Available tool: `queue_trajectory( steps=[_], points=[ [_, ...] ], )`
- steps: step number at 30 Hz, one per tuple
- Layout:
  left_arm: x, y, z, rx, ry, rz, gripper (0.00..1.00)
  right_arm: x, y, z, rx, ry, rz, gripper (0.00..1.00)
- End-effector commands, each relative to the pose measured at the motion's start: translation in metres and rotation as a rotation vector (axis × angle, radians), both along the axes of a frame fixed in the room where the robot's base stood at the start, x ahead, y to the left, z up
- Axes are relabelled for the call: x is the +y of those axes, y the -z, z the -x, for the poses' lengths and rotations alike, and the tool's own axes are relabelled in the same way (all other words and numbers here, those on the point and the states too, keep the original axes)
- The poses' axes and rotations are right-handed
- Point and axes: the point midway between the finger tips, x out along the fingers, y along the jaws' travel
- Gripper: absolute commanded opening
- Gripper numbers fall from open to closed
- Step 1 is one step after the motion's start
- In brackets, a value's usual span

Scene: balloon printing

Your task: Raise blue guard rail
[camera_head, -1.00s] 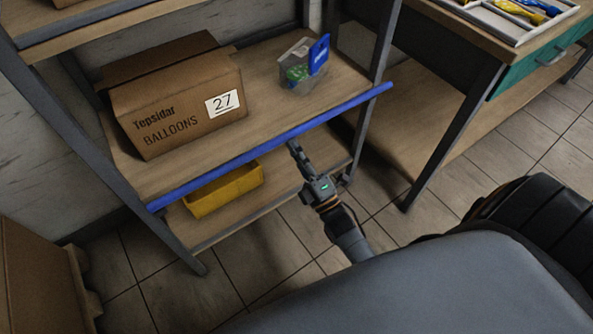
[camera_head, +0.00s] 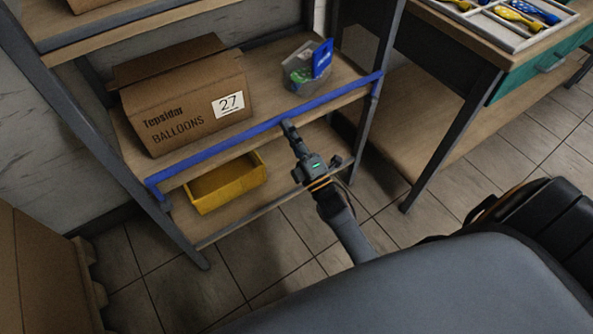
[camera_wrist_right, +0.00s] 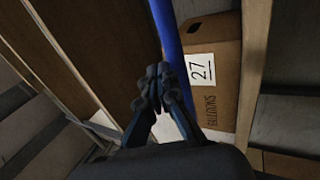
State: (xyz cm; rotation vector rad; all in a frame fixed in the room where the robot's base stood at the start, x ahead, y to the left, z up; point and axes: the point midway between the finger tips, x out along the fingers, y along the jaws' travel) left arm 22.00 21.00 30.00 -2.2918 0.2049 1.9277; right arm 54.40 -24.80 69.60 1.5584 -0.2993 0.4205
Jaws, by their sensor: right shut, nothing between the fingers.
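The blue guard rail (camera_head: 232,144) runs along the front of the middle shelf, with short bent ends at the shelf posts. It stands a little above the shelf's front edge. My right gripper (camera_head: 289,126) is shut and empty, its fingertips at the rail's underside near mid-length, seemingly touching it. In the right wrist view, the closed fingers (camera_wrist_right: 160,78) lie close to the rail (camera_wrist_right: 169,32), which passes behind them. My left gripper is not in view.
A cardboard balloon box (camera_head: 187,100) and a clear bin with a blue card (camera_head: 303,74) stand on the middle shelf behind the rail. A yellow bin (camera_head: 226,184) sits on the lower shelf. A workbench (camera_head: 470,50) stands at the right.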

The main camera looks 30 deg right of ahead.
Motion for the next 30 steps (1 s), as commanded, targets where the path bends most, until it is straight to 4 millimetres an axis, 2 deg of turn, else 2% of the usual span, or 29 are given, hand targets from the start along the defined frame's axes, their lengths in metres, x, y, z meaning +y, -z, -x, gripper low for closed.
queue_trajectory(
  steps=[12, 30],
  points=[
    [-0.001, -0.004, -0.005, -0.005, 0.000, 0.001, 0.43, 0.001, -0.006, -0.014, 0.001, 0.000, 0.001, 0.00],
    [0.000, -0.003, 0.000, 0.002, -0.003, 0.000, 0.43, 0.001, -0.005, -0.012, 0.003, 0.000, 0.000, 0.00]
  ],
)
